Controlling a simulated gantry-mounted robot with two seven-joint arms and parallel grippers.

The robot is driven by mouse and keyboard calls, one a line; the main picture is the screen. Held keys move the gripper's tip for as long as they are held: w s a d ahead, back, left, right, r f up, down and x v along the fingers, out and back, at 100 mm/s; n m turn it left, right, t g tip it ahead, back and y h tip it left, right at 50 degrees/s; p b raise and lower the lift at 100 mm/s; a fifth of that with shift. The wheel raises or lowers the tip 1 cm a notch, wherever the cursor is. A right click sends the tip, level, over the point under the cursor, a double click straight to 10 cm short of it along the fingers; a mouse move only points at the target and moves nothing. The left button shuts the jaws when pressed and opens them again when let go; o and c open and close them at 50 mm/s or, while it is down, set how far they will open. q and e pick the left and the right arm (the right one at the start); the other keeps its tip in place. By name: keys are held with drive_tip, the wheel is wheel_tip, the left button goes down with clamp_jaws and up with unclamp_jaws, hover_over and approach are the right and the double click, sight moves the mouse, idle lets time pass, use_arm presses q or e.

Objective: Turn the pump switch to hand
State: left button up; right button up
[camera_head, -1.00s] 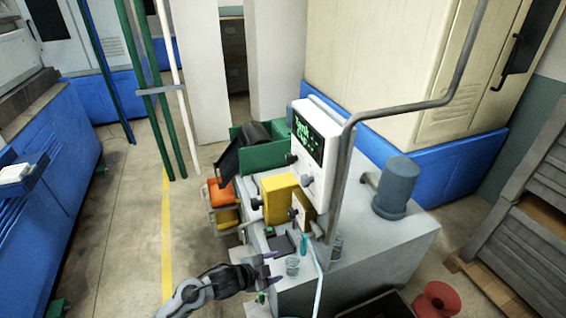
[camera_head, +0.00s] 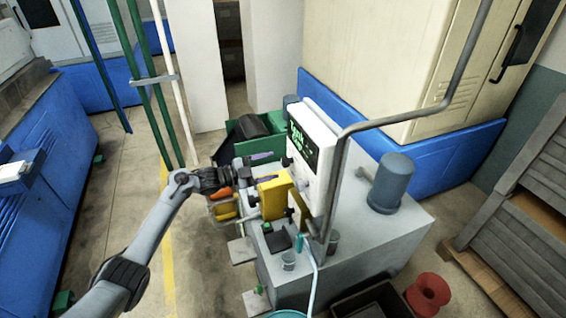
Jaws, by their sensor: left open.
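My left gripper (camera_head: 268,166) is open and empty, its fingers pointing right toward the white control panel (camera_head: 318,150) with the green-lit display. It is in front of the panel's left side, just above the yellow box (camera_head: 274,192); I cannot tell whether it touches anything. Small dark knobs show on the panel's lower part and by the yellow box, one of them a black knob (camera_head: 289,212). Which one is the pump switch, and its position, is too small to tell. My right gripper is not in view.
A grey cabinet (camera_head: 375,240) carries the panel, a blue-grey motor (camera_head: 391,184) and a bent grey pipe (camera_head: 337,170). A green bin (camera_head: 262,128) stands behind the gripper. A red spool (camera_head: 428,294) is at the lower right. The floor by the yellow line is free.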

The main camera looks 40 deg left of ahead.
sight(282, 163)
use_arm(q)
drive_tip(key=shift+x, duration=2.75)
drive_tip(key=c, duration=1)
